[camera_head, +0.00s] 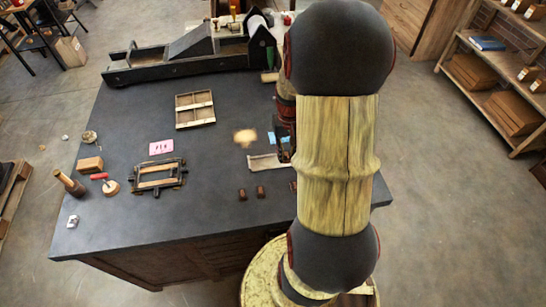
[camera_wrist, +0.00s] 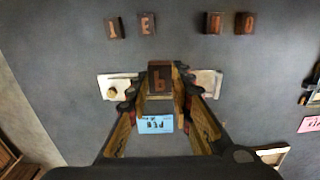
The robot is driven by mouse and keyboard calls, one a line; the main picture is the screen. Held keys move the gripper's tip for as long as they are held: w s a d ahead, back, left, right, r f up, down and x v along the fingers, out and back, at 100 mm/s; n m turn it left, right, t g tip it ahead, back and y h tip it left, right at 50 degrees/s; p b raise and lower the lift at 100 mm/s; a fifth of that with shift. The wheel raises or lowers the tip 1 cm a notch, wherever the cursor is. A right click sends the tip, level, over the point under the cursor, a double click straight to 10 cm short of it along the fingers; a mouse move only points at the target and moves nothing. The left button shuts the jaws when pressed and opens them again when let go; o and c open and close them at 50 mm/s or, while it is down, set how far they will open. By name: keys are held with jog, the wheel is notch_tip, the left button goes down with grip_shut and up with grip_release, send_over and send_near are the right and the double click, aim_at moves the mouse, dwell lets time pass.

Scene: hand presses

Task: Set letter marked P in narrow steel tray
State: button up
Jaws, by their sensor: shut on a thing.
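My gripper (camera_wrist: 159,88) is shut on a dark wooden letter block (camera_wrist: 160,77) in the wrist view. Its reddish mark looks like a turned P. The narrow steel tray (camera_wrist: 207,82) lies behind and below the block, crossing the picture, with its middle hidden by the block and fingers. A small brass-coloured round piece shows at its left end. The held block appears above the tray; I cannot tell if they touch. In the head view the tray (camera_head: 262,163) lies left of my arm, its right end hidden. My gripper is mostly hidden there.
Several other letter blocks (camera_wrist: 147,24) stand beyond the tray. A blue card (camera_wrist: 155,124) lies on the near side, between my fingers in view. A pink card (camera_head: 161,147), wooden frame (camera_head: 157,174) and divided wooden tray (camera_head: 195,108) lie further left. The tabletop (camera_head: 215,150) between is clear.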

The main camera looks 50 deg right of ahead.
send_over(273, 162)
notch_tip(273, 162, down, 7)
jog(key=shift+f+b, duration=0.1)
jog(key=shift+b, duration=0.3)
jog(key=shift+d+f, duration=0.1)
jog(key=shift+f, duration=1.35)
jog(key=shift+f+b, duration=0.15)
jog(key=shift+b, duration=0.15)
jog(key=o, duration=0.8)
